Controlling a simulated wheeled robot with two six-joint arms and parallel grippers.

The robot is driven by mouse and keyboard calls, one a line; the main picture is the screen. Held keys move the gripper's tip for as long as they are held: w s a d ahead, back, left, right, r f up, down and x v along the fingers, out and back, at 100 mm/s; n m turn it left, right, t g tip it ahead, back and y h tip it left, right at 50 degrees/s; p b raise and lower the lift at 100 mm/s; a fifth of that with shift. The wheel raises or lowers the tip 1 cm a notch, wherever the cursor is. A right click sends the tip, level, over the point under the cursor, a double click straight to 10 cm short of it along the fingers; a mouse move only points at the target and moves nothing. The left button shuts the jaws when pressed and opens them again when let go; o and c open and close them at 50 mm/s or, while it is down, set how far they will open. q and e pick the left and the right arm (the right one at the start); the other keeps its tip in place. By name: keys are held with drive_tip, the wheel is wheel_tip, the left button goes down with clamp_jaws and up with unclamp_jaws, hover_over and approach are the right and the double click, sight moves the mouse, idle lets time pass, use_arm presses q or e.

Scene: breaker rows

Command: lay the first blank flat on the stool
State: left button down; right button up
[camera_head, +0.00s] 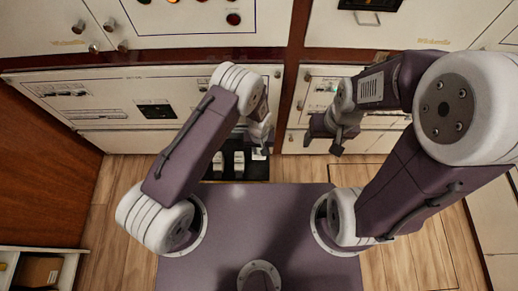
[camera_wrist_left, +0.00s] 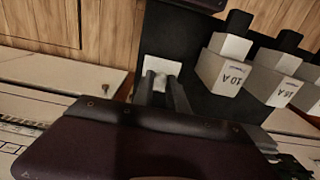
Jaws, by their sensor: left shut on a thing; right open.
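The first blank is a small white plate (camera_wrist_left: 161,68); it also shows in the head view (camera_head: 259,154). My left gripper (camera_wrist_left: 165,92) is shut on it at the fingertips. In the head view my left gripper (camera_head: 259,142) is at the right end of the black breaker panel (camera_head: 210,177). I cannot tell whether the blank touches the panel. My right gripper (camera_head: 326,138) is open and empty, apart to the right, in front of the cabinets. I see no stool in either view.
White breakers with black levers stand on the panel beside the blank, one marked 10 A (camera_wrist_left: 226,72) and one 16 A (camera_wrist_left: 268,82). White cabinet fronts (camera_head: 110,88) line the back. A shelf with a cardboard box (camera_head: 38,271) is at lower left. Wooden floor (camera_head: 120,185) is clear at left.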

use_arm(q)
drive_tip(key=shift+f+b, duration=0.55)
drive_tip(key=shift+f, duration=0.3)
drive_tip(key=c, duration=1.3)
unclamp_jaws()
drive_tip(key=shift+o, duration=0.2)
wheel_tip(320, 180, up, 9)
drive_tip(key=shift+r+p, duration=0.1)
drive_tip(key=shift+p, duration=0.6)
